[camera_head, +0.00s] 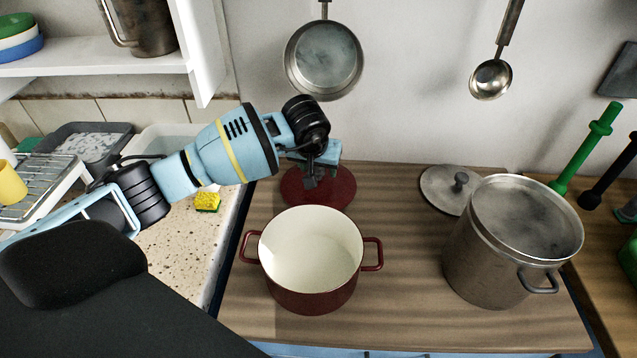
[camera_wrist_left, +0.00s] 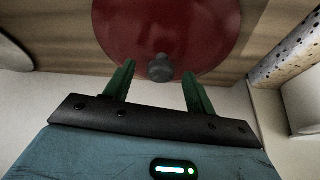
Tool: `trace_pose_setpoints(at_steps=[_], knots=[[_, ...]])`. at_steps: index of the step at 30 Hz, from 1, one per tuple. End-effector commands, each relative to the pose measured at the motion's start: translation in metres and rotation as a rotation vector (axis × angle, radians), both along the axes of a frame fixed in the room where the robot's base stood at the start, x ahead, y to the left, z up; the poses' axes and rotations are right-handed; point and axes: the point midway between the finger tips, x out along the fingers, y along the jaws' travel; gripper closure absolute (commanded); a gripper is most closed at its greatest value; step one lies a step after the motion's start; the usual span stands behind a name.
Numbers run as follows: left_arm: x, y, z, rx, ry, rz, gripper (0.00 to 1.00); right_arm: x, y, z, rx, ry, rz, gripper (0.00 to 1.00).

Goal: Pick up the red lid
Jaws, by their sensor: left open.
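The red lid (camera_head: 334,192) lies flat on the wooden counter behind the red pot. The arm partly hides the lid in the head view. My right gripper is not in view.
The open red pot (camera_head: 312,295) stands in front of the lid. A steel pot (camera_head: 480,270) and a grey lid (camera_head: 437,187) are to the right. A pan (camera_head: 323,60) and a ladle (camera_head: 491,80) hang on the wall. The wooden counter (camera_head: 400,240) is clear between the pots.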

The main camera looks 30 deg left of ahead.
Motion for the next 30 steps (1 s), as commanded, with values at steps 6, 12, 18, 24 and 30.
trace_pose_setpoints(at_steps=[6, 12, 18, 24, 30], knots=[[0.0010, 0.0005, -0.0009, 0.001, -0.002, 0.000, 0.45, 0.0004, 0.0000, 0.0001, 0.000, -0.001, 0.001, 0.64], [0.0009, 0.0004, -0.0009, 0.000, -0.001, 0.000, 0.66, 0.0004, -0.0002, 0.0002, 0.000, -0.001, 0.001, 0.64], [0.0008, 0.0004, -0.0008, 0.000, -0.001, 0.000, 0.92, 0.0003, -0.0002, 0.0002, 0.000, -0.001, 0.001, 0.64], [0.0011, 0.0004, 0.0000, -0.001, -0.003, 0.001, 1.00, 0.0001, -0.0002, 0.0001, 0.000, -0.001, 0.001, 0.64], [0.0012, 0.0005, 0.0003, -0.001, -0.003, 0.001, 1.00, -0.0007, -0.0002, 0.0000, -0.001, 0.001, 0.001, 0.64]])
